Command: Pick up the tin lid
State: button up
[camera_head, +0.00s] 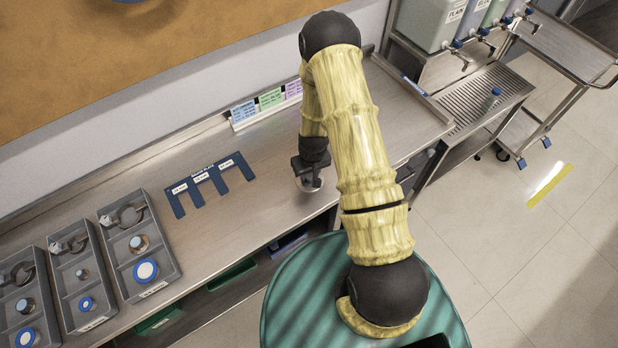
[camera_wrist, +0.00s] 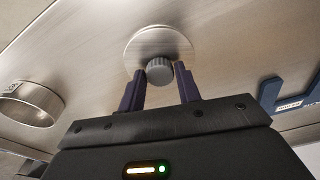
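The tin lid (camera_wrist: 160,40) is a round, flat metal disc with a grey ribbed knob (camera_wrist: 159,70). It lies on the steel bench top. My gripper (camera_wrist: 160,74) has its two dark fingers apart, one on each side of the knob. Narrow gaps seem to show, and I see no clear grip. In the head view my gripper (camera_head: 309,172) points down at the bench near its front edge, and the lid's pale rim (camera_head: 309,186) shows partly below it. The rest of the lid is hidden there by the gripper.
An open metal tin or ring (camera_wrist: 30,104) with a label stands left in the wrist view. A blue slotted plate (camera_head: 209,183) lies left of my gripper. Grey trays (camera_head: 172,262) holding parts stand farther left. Label cards (camera_head: 270,100) stand at the back; bench between is clear.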

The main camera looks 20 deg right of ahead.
aim_at(310, 175)
jog(key=c, duration=0.6)
notch_tip(310, 175, up, 10)
jog(key=b, duration=0.3)
dwell(0.6)
jog(key=shift+m, duration=0.7)
notch_tip(310, 175, down, 8)
jog(key=shift+w+f+b, duration=0.1)
jog(key=shift+f+b, duration=0.15)
jog(key=shift+b, duration=0.2)
